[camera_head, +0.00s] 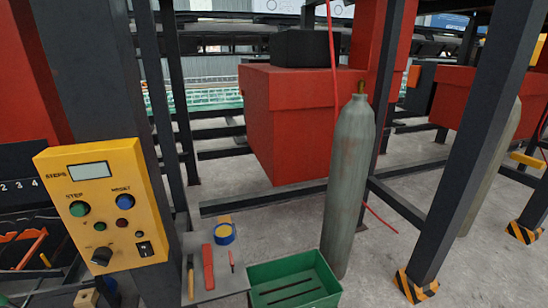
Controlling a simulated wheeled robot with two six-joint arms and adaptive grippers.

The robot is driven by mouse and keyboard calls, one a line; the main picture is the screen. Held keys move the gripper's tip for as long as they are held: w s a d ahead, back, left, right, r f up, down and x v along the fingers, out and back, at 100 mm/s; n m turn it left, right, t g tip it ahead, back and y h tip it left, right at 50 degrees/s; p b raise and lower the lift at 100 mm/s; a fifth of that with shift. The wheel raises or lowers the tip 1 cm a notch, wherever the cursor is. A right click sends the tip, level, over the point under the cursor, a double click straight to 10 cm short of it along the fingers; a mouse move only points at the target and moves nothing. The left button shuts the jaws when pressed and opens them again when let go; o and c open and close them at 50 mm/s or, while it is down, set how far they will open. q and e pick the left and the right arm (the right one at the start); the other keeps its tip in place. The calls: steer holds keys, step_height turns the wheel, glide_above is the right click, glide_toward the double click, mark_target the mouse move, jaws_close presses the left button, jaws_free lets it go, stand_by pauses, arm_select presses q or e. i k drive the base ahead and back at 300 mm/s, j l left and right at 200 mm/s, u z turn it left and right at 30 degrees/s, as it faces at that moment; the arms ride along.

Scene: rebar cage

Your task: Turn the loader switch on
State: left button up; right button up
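A yellow control box (106,205) is mounted on a dark post at the left. It has a small display marked STEPS, a green button (79,209) marked STEP and a blue button (124,201) marked RESET. Lower down are small coloured buttons or lights, a black knob (102,256) at the lower left and a black switch (145,248) at the lower right. Any label naming the loader is too small to read, and the switch's position is unclear. Neither of my grippers is in view.
A grey panel with hand tools (208,266) and a green crate (291,282) are right of the box. A grey gas cylinder (348,190) stands beyond. Dark posts (470,150) and red boxes (290,120) fill the background. Some concrete floor is clear.

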mark_target(102, 256)
steer(key=u, duration=1.35)
